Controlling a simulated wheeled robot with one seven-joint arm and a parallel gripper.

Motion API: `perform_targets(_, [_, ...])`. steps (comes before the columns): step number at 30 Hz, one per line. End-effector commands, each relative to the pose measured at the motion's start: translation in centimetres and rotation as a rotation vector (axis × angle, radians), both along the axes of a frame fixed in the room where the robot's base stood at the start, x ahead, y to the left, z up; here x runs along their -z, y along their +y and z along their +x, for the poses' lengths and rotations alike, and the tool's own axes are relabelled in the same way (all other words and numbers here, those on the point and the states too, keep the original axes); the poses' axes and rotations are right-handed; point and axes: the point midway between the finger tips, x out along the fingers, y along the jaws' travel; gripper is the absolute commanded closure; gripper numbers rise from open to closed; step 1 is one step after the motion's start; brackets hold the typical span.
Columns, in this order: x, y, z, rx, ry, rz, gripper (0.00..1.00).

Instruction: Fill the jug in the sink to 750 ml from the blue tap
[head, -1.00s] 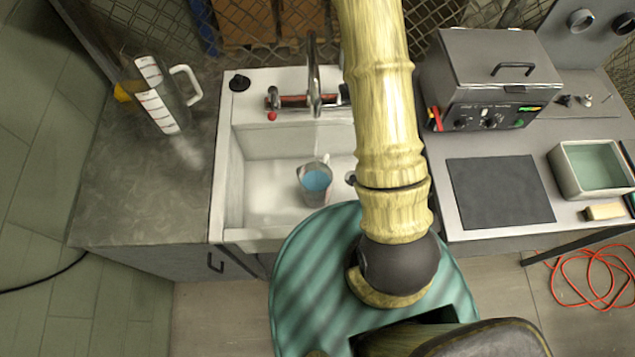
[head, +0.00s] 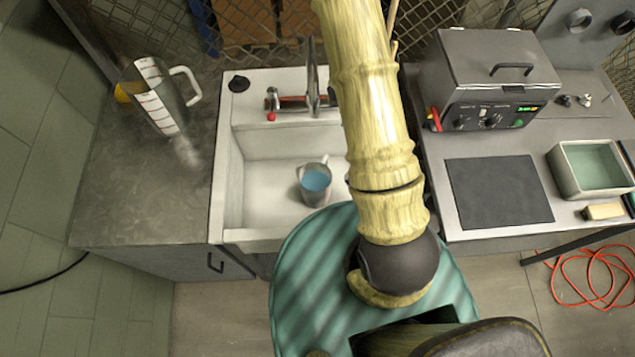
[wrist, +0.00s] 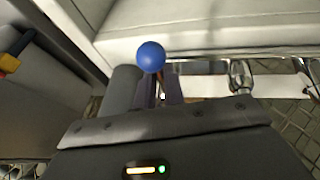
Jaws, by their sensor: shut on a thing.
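The jug (head: 313,198) stands upright in the white sink (head: 256,190), with blue-tinted water in it; its scale is too small to read. The faucet (head: 311,75) rises behind it, and I cannot make out a stream. The blue tap's round knob (wrist: 151,56) shows in the wrist view; my arm hides it in the head view. My gripper (wrist: 160,88) is at the blue tap, shut on its handle just beside the knob. The gripper is hidden in the head view.
A red tap knob (head: 271,117) is left of the faucet. A large clear measuring jug (head: 178,107) stands on the left counter (head: 130,195). A grey lidded bath (head: 490,75), a dark mat (head: 498,191) and an open tray (head: 563,178) are on the right bench.

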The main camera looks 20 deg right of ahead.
Motion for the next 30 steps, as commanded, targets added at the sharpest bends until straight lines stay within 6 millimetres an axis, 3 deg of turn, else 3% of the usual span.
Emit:
perform_targets(12, [0.0, 0.1, 0.1, -0.006, -0.002, 0.002, 1.00])
perform_targets(24, [0.0, -3.1, 0.0, 0.006, -0.005, -0.001, 1.00])
perform_targets(30, [-0.1, -3.3, -0.1, 0.008, -0.004, -0.003, 1.00])
